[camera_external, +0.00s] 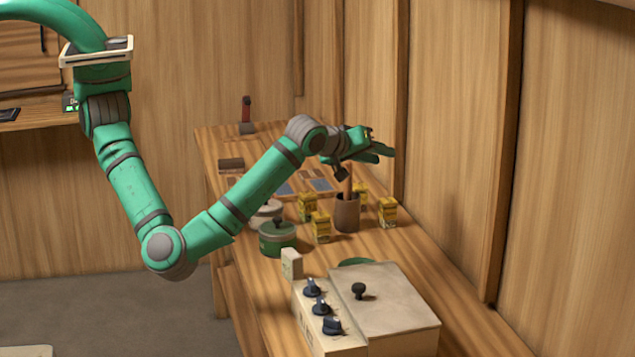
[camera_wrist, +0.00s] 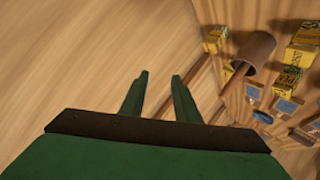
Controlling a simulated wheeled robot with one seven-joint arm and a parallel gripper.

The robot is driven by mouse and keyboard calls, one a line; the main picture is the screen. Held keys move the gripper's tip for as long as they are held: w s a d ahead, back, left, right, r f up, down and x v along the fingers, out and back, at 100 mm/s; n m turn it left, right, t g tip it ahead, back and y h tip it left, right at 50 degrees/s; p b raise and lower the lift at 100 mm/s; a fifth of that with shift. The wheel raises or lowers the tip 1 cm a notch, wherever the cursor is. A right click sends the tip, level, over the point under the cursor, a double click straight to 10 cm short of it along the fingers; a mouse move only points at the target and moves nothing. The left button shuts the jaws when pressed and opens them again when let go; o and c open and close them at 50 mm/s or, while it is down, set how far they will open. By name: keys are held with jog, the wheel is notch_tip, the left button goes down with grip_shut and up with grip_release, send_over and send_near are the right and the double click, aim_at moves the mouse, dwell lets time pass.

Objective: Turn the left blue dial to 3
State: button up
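A beige box (camera_external: 385,300) with a lid and black knob (camera_external: 359,290) sits at the near end of the wooden bench. Three dark blue dials run along its left side: a far one (camera_external: 312,287), a middle one (camera_external: 321,305) and a near one (camera_external: 332,326). Their number marks and exact settings are too small to read. My gripper (camera_external: 385,152) is up above the bench's far half, well away from the dials. In the wrist view its two green fingers (camera_wrist: 160,76) stand apart with nothing between them. No dial shows in the wrist view.
A brown cup (camera_external: 347,214) with a wooden handle in it stands below my gripper among several yellow packets (camera_external: 320,228). A green lidded pot (camera_external: 277,238) and a small pale block (camera_external: 291,264) lie between cup and box. The wooden wall (camera_external: 450,150) is close on the right.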

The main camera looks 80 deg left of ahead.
jog(key=s+d+f+n+g+h, duration=0.2)
jog(key=s+d+f+g, duration=0.1)
jog(key=d, duration=0.3)
jog(key=n+g+h, duration=0.3)
jog(key=g+h, duration=0.1)
jog(key=g, duration=0.5)
send_over(312, 281)
jog(key=f, duration=0.1)
notch_tip(312, 281, down, 11)
jog(key=shift+d+f, duration=0.1)
grip_shut()
